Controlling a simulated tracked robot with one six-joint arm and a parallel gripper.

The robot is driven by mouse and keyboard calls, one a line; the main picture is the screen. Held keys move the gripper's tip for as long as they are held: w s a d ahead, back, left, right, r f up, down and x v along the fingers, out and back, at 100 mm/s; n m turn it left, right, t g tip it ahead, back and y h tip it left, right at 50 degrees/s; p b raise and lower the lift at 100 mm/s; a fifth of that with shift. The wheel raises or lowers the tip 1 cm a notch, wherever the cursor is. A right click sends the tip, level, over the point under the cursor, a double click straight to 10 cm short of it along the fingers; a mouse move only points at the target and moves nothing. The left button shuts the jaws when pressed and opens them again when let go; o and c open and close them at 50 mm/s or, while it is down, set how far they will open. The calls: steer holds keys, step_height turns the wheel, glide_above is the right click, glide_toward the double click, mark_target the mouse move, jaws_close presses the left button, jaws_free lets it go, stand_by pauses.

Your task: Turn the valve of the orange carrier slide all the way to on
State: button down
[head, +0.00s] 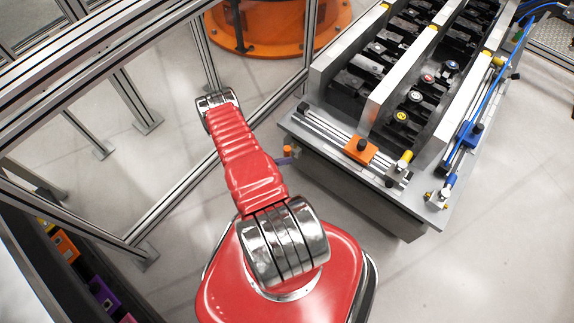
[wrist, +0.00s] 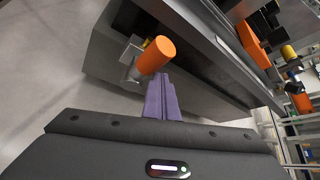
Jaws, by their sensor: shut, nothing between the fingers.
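The orange carrier slide (head: 361,150) sits on a silver rail along the near edge of the drive unit; it also shows in the wrist view (wrist: 250,42). An orange cylindrical knob (wrist: 157,55), which looks like the valve handle, stands out from a metal fitting on the unit's side. In the head view the knob (head: 287,150) shows small beside the end of my arm. My gripper (wrist: 160,85) has purple fingers, shut and empty. In the wrist view their tips lie just beneath the knob; I cannot tell whether they touch it.
The drive unit's grey plate (head: 410,212) overhangs beside my gripper. A blue carrier (head: 470,134) sits on another rail. Aluminium frame posts (head: 205,50) stand left and behind the arm. Orange and purple bins (head: 66,246) are at lower left. The floor right of my base is clear.

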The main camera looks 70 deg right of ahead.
steer(key=shift+w+d+r, duration=0.15)
steer(key=shift+w+d, duration=0.05)
steer(key=shift+w, duration=0.3)
steer(key=shift+w+d+r, duration=0.15)
steer(key=shift+w, duration=0.35)
steer(key=shift+s, duration=0.1)
steer(key=s+a, duration=0.3)
steer(key=s, duration=0.1)
steer(key=w+a, duration=0.6)
steer(key=shift+w+a+f, duration=0.15)
steer(key=shift+w+f, duration=0.15)
steer(key=shift+m, duration=0.3)
stand_by(0.3)
